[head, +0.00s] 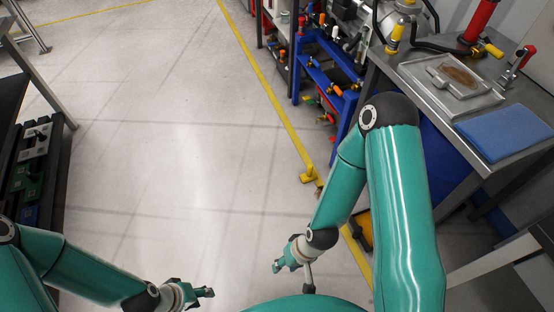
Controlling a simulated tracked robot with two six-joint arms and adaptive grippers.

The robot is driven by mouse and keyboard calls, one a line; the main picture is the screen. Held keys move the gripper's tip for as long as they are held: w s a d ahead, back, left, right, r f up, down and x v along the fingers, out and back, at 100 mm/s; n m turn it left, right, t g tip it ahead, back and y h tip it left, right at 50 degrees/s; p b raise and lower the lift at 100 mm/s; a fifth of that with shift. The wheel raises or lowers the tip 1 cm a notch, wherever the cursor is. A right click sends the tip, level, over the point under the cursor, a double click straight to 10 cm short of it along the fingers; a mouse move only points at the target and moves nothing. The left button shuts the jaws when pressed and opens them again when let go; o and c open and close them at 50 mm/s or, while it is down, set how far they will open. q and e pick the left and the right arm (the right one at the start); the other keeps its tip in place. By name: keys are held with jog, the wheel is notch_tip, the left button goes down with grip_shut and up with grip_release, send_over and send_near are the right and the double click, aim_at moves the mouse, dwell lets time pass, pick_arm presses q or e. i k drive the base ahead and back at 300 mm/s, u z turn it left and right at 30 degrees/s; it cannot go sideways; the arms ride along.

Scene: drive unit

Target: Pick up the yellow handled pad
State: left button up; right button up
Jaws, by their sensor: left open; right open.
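A small yellow piece with an upright, handle-like part (311,176) lies on the floor by the yellow line, near the foot of the blue rack; it looks like the yellow handled pad. My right gripper (290,272) is open and empty, low in the picture, apart from the pad and nearer to me. My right forearm passes just right of the pad. My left gripper (203,293) is open and empty at the bottom, left of the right gripper and farther from the pad.
A blue rack (327,75) with tools stands behind the pad. A metal workbench (400,80) at right holds a tray (452,84) and a blue cloth (505,133). A yellow-black object (361,229) is partly hidden behind my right arm. The floor (160,140) at left is clear.

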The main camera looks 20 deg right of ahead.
aim_at(310, 175)
jog(key=z, duration=0.05)
jog(key=i, duration=1.35)
jog(key=z, duration=0.8)
jog(key=i, duration=0.6)
jog(key=z, duration=0.3)
jog(key=k, duration=0.9)
jog(key=z, duration=0.2)
jog(key=i, duration=0.9)
jog(key=u, duration=0.05)
